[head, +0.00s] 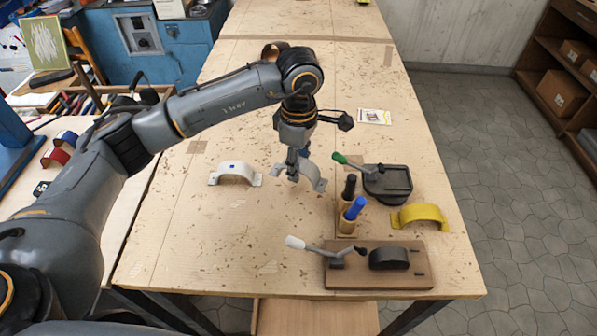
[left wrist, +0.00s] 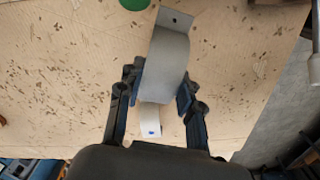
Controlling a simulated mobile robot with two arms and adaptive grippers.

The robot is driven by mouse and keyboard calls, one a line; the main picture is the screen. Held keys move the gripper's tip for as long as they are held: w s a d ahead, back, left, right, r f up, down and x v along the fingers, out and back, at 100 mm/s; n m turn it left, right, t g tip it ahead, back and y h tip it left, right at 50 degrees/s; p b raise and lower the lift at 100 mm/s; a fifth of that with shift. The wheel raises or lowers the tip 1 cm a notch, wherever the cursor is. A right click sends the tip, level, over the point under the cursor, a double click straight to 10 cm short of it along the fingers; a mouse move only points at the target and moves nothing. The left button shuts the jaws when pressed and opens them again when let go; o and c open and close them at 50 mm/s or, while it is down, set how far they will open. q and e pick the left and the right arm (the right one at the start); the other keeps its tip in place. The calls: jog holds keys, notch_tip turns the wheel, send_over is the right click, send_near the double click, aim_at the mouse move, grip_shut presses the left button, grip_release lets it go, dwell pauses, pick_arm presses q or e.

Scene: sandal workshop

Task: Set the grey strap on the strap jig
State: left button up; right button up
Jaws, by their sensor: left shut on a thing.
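The grey strap (head: 314,175), an arched band with flat holed ends, is in my left gripper (head: 297,166), over the middle of the bench. In the left wrist view the grey strap (left wrist: 172,65) lies between the two fingers of my left gripper (left wrist: 158,95), which are shut on it. The fingers hide part of it in the head view. A brown board with a dark rounded block and a white-handled lever, which looks like the strap jig (head: 415,280), lies at the near right of the bench; its block is bare. My right gripper is not in view.
A white strap (head: 236,170) with a blue mark stands left of the gripper. A yellow strap (head: 420,215), a dark green-handled fixture (head: 388,184) and a wooden holder (head: 347,222) with black and blue handles stand right. A card (head: 374,117) lies behind. The near left bench is clear.

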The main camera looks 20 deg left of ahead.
pick_arm(q)
jog(key=shift+f, duration=0.75)
notch_tip(320, 180, down, 4)
jog(key=shift+r+p, duration=0.15)
jog(key=shift+p, duration=0.65)
jog(key=shift+f+b, duration=0.25)
jog(key=shift+b, duration=0.1)
jog(key=o, duration=0.8)
jog(key=shift+r, duration=0.1)
jog(key=shift+o, duration=0.2)
